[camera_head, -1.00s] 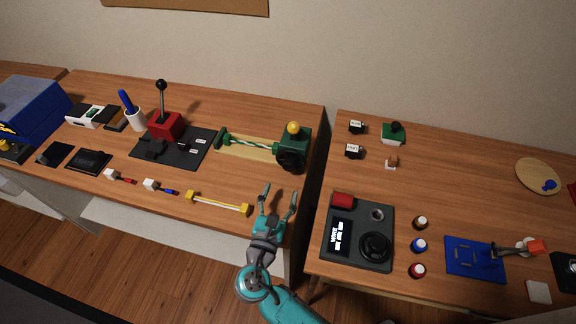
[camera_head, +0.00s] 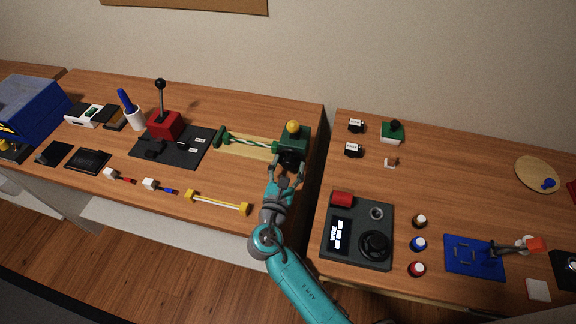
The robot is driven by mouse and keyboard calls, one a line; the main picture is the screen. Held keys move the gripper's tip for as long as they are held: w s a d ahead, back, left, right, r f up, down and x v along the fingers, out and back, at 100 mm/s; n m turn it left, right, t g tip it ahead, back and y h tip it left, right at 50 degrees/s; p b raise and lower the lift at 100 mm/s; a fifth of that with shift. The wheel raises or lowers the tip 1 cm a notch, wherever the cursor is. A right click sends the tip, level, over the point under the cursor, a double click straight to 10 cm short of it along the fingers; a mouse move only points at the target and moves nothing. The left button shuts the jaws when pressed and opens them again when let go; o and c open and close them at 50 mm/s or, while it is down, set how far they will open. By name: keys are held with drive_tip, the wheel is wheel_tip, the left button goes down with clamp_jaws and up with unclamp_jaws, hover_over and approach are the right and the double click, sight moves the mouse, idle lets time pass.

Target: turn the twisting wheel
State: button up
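The twisting wheel is a black wheel (camera_head: 291,157) on the front of a green box (camera_head: 297,139) with a yellow knob on top. A green-and-white twisted rod (camera_head: 250,141) runs left from the box to a green end piece. My gripper (camera_head: 286,169) is at the front of the wheel, with its fingers spread to the left and right of its lower part. The gripper looks open. Whether the fingers touch the wheel cannot be told, and they hide part of it.
A yellow-ended bar (camera_head: 217,203) lies left of my arm. A black panel with a red lever box (camera_head: 165,125) stands further left. A gap separates this table from the right table, which holds a dark dial panel (camera_head: 346,253).

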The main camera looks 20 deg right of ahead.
drive_tip(key=c, duration=1.1)
drive_tip(key=shift+m, duration=0.4)
drive_tip(key=shift+d+m, duration=0.1)
drive_tip(key=shift+m, duration=2.3)
drive_tip(key=shift+r, duration=0.1)
drive_tip(key=o, duration=1.1)
drive_tip(key=shift+d, duration=0.1)
drive_tip(key=shift+o, duration=0.2)
drive_tip(key=shift+s, duration=0.1)
